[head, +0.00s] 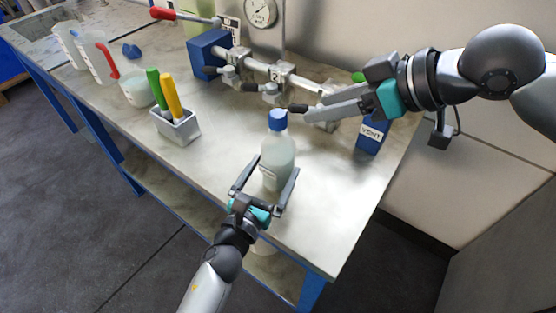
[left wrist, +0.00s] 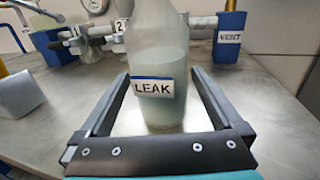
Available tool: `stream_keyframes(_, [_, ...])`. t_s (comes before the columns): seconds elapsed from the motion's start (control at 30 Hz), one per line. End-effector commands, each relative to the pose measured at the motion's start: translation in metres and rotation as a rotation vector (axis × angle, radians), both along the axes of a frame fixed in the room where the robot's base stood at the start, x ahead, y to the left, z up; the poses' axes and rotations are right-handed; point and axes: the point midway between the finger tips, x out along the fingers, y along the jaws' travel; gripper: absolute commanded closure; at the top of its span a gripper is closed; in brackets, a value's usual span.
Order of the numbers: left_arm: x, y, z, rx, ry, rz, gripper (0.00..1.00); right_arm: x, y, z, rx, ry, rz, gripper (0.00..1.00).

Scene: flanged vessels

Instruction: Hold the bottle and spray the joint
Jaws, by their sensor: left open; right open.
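A translucent bottle (head: 278,160) with a blue cap and pale liquid stands upright on the table near its front edge. In the left wrist view the bottle (left wrist: 157,60) bears a label reading LEAK. My left gripper (head: 275,166) is open, with a finger on each side of the bottle and gaps visible beside it. In the left wrist view its cap is out of frame. My right gripper (head: 308,112) is open, beside the pipe run and behind the bottle. The horizontal metal pipe (head: 256,67) has joints and small valves; a tag reading 2 marks one joint (head: 280,74).
A blue VENT block (head: 372,136) stands at the pipe's right end, and another blue block (head: 207,52) at its left. A grey holder (head: 175,127) holds green and yellow tools. The table's front right is clear.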

Motion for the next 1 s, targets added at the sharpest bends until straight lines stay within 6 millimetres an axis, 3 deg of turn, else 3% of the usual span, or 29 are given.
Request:
stream_keyframes(0.23, [0.023,-0.01,0.001,-0.001,-0.002,0.0,0.0,0.0,0.0,0.0,0.0,0.0,0.0,0.5])
stream_keyframes(0.63, [0.027,-0.012,0.0,-0.001,0.0,0.0,0.0,0.0,0.0,0.0,0.0,0.0,0.0,0.5])
stream_keyframes(1.0, [0.027,-0.012,0.0,-0.001,0.0,0.0,0.42,0.0,0.0,0.0,0.0,0.0,0.0,0.5])
